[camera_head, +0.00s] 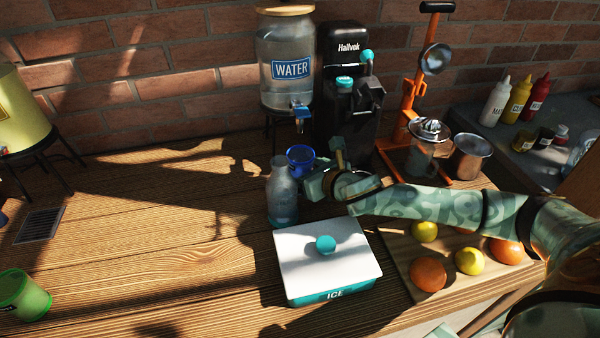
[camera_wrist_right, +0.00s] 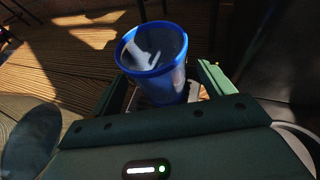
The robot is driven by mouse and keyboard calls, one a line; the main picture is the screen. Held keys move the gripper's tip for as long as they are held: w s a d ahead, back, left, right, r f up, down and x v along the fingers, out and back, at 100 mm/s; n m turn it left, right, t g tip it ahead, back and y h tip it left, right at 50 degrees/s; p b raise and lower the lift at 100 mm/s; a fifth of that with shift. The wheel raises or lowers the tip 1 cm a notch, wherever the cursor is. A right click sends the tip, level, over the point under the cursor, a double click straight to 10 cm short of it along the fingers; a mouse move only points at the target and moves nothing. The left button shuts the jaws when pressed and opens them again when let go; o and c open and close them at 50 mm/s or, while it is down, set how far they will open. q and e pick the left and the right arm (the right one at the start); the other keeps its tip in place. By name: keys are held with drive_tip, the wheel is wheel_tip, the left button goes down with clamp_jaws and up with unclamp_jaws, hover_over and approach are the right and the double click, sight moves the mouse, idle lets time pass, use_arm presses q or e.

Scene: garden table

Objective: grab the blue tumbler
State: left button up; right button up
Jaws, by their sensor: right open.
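The blue tumbler (camera_head: 300,158) stands behind the clear bottle and just left of my right gripper in the head view. In the right wrist view the tumbler (camera_wrist_right: 152,60) is upright with its blue rim toward the camera. My right gripper (camera_head: 325,172) comes in from the right. In the wrist view its open fingers (camera_wrist_right: 160,88) lie on either side of the tumbler's lower part, which is partly hidden by the gripper body. I cannot tell whether either finger touches it. My left gripper is in neither view.
A clear bottle (camera_head: 283,195) stands close in front of the tumbler. The white ice box (camera_head: 310,252) is nearer the front. The water dispenser (camera_head: 284,75) and black machine (camera_head: 347,110) stand behind. Fruit lies on a board (camera_head: 405,262) at right. The table's left middle is mostly clear.

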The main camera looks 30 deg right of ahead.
drive_tip(key=shift+x, duration=1.15)
drive_tip(key=shift+s, duration=0.1)
drive_tip(key=shift+c, duration=1)
drive_tip(key=c, duration=1)
drive_tip(key=shift+s+r, duration=0.1)
